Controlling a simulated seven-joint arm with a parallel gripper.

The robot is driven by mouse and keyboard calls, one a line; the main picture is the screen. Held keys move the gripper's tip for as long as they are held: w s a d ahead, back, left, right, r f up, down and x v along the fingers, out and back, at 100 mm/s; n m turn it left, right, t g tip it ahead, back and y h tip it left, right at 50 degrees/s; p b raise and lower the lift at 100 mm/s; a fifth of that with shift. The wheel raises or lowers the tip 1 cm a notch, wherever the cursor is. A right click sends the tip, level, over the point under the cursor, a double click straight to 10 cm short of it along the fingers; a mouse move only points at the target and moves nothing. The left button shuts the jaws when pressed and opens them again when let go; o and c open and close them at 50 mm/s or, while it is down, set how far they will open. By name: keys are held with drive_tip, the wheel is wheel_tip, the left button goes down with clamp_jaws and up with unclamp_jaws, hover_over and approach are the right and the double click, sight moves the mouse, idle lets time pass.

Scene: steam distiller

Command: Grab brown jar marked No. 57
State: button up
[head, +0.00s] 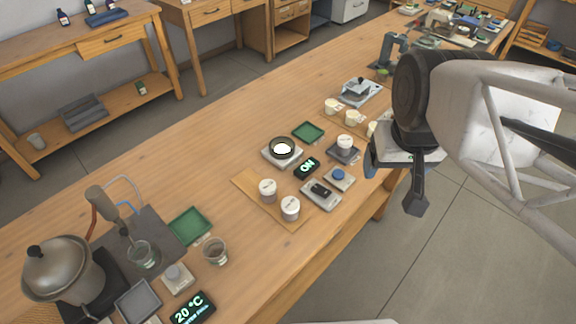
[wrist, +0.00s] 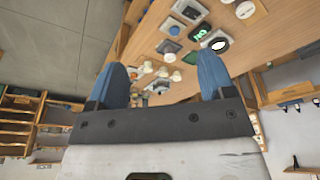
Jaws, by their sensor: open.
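I cannot make out a brown jar marked No. 57 in either view; no number is readable. Small jars with white tops stand on the bench in the head view: a left one (head: 268,190) and a right one (head: 290,208) on a wooden board, and another (head: 345,143) on a dark device. Several cream cups, one of them here (head: 352,118), stand farther back. My gripper (head: 388,163) hangs at the bench's right edge, apart from these jars. In the wrist view my gripper (wrist: 163,60) has its blue fingers spread with nothing between them.
A metal kettle (head: 62,272), a green tray (head: 190,226) and a glass beaker (head: 215,250) stand at the near left. A scale with a black ring (head: 282,150) and an ON display (head: 307,167) are mid-bench. Dark bottles (head: 63,17) stand on a side table. Bare bench lies left of centre.

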drive_tip(key=shift+o, duration=0.5)
drive_tip(key=w+a+f+m+y, duration=0.2)
drive_tip(key=a+f+m+y, duration=0.35)
drive_tip(key=f+m, duration=0.3)
drive_tip(key=w+a+f+m+y, duration=0.3)
drive_tip(key=a+f+m+y, duration=0.3)
drive_tip(key=f, duration=0.4)
drive_tip(key=m+t, duration=0.3)
drive_tip(key=m, duration=0.5)
approach(290, 209)
drive_tip(key=shift+w+a+f+y, duration=0.45)
drive_tip(key=shift+w+a+f, duration=0.35)
drive_tip(key=shift+w+f, duration=0.15)
drive_tip(key=shift+w+d+f+m+t, duration=0.2)
drive_tip(key=shift+f+m+t, duration=0.1)
drive_tip(key=shift+f+m, duration=0.15)
drive_tip(key=shift+a, duration=0.2)
